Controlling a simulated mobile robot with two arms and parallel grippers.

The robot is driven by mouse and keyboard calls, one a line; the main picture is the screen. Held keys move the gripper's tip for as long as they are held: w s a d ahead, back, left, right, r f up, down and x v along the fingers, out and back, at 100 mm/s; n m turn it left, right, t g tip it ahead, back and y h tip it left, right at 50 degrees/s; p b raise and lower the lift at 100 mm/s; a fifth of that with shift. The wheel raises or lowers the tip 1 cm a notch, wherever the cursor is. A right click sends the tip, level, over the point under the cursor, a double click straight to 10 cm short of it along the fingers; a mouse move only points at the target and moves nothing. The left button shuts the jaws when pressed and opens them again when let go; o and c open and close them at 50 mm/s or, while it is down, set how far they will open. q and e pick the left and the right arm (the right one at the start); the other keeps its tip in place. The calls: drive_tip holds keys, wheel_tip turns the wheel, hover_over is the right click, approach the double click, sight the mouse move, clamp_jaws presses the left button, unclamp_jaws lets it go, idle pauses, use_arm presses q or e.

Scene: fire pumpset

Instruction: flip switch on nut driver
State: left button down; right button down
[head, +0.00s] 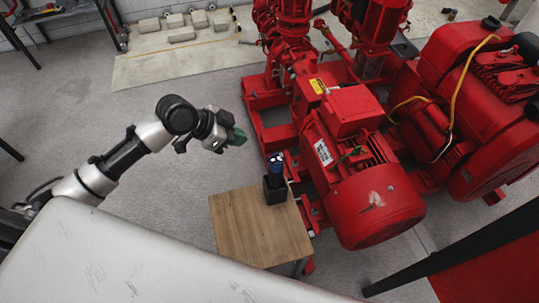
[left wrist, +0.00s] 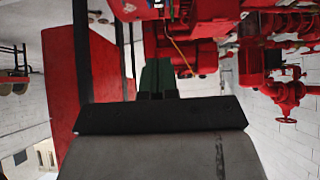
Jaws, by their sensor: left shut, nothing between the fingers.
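The nut driver (head: 275,166) appears to be the small dark tool with a bluish top, upright in a black block (head: 275,190) on a wooden table (head: 240,228). Its switch is too small to make out. My left gripper (head: 238,137) is in the air to the upper left of the tool in the head view, apart from it. Its green fingers are shut and empty, and they also show in the left wrist view (left wrist: 157,75). I cannot make out the nut driver in the left wrist view. My right gripper is not in view.
A large red motor and pump set (head: 365,195) stands close to the right of the wooden table. A pale, scratched surface (head: 130,262) fills the near left. Grey floor (head: 75,120) lies open beyond my left arm. A black-framed red panel (head: 490,265) stands at the lower right.

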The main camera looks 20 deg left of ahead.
use_arm(q)
hover_over(272, 160)
drive_tip(key=s+a, duration=0.1)
drive_tip(key=a, duration=0.1)
wheel_tip(272, 160, down, 7)
drive_tip(key=f, duration=0.3)
drive_tip(key=shift+d+f, duration=0.1)
drive_tip(key=shift+d, duration=0.2)
drive_tip(key=shift+f, duration=0.5)
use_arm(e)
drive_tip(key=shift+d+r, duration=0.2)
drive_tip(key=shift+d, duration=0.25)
